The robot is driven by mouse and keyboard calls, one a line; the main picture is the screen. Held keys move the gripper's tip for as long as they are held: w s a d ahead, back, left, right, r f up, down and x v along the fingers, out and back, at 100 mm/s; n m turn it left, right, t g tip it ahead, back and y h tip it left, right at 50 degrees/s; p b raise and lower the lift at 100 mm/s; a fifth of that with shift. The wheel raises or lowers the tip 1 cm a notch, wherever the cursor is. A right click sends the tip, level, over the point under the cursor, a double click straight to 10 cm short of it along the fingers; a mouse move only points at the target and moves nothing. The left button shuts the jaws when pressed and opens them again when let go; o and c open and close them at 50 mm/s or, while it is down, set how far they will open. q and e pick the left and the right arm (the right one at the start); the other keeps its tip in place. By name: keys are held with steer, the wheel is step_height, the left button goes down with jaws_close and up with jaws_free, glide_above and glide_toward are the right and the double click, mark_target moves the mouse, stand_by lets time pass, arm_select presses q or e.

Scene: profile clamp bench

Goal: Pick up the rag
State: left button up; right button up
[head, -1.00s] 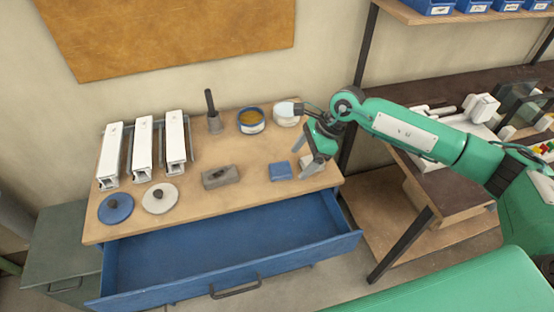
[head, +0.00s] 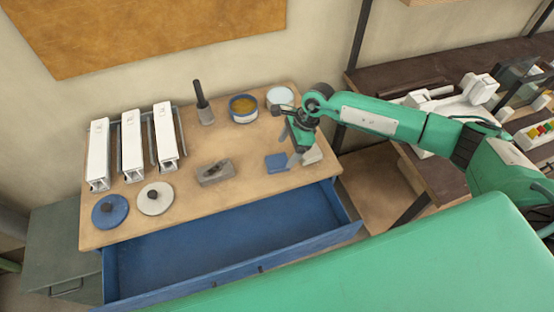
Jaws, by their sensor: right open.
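A small flat blue folded piece (head: 277,163), which looks like the rag, lies on the wooden bench top (head: 235,150) near its front right. My right gripper (head: 289,149) is open and empty, above the bench just right of and behind the blue piece. Its fingers point down and are apart from the rag as far as I can tell. A pale grey block (head: 313,155) stands right of the fingers, partly hidden by them. My left gripper is not in view.
A grey block with a dark knob (head: 214,173) sits left of the rag. An open blue drawer (head: 225,240) sticks out below the front edge. A blue-rimmed tin (head: 243,109), a pale tin (head: 280,97), a dark-handled tool (head: 203,105), clamped white profiles (head: 131,145) and two round lids (head: 110,211) stand around.

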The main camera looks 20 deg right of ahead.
mark_target(278, 160)
steer(key=shift+a+f+p, duration=0.35)
steer(key=shift+a+p, duration=0.2)
steer(key=shift+p, duration=0.2)
steer(key=p+x, duration=0.1)
steer(key=x, duration=0.2)
steer(key=shift+a, duration=0.2)
steer(key=shift+f, duration=0.4)
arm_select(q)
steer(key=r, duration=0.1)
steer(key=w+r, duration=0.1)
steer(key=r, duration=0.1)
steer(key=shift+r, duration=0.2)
arm_select(e)
steer(key=c, duration=1.1)
